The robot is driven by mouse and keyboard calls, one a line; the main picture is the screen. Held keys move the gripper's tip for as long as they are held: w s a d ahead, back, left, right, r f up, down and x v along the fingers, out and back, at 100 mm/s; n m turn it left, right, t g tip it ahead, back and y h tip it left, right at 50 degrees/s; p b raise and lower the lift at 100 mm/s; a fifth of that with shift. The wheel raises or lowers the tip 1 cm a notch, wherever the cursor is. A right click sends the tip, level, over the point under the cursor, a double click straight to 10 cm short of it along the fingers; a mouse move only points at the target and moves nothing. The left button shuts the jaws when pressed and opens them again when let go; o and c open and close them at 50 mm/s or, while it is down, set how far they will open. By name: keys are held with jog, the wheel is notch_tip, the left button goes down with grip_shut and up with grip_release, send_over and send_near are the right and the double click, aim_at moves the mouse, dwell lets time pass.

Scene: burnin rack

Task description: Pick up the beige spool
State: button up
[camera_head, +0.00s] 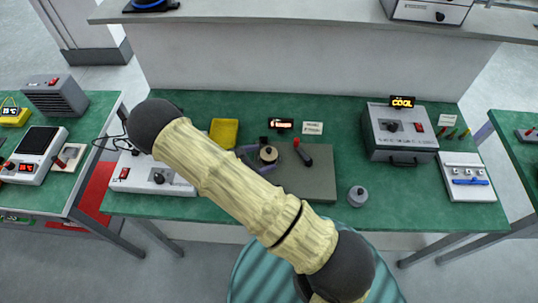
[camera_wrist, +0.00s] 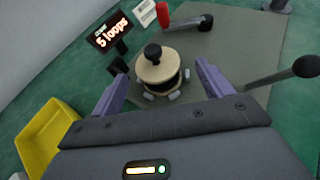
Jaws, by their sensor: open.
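The beige spool (camera_wrist: 158,68) has a round beige top with a black knob and a dark band below its top disc. In the wrist view it sits between the two purple fingers of my gripper (camera_wrist: 158,85), which are apart on either side of it. I cannot tell whether either finger touches it. In the head view the spool (camera_head: 268,154) stands on a grey-green board (camera_head: 310,178), with my gripper (camera_head: 262,158) around it and partly hidden behind my arm.
A sign reading "5 loops" (camera_wrist: 112,40) stands close behind the spool. A red-handled crank (camera_wrist: 185,20) is behind it to the right. A yellow bin (camera_wrist: 48,135) is at the left. A grey knobbed weight (camera_head: 358,196) and a grey box (camera_head: 400,138) stand farther right on the green bench.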

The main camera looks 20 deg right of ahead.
aim_at(267, 154)
jog(key=x, duration=0.1)
jog(key=p+x, duration=0.1)
jog(key=x, duration=0.1)
jog(key=p+x, duration=0.1)
jog(key=x, duration=0.1)
jog(key=shift+w+d+r, duration=0.15)
jog(key=shift+w+r, duration=0.05)
jog(key=shift+w, duration=0.05)
dwell(0.3)
jog(key=c, duration=1.1)
jog(key=shift+c, duration=0.2)
notch_tip(267, 154, up, 10)
jog(key=shift+b, duration=0.85)
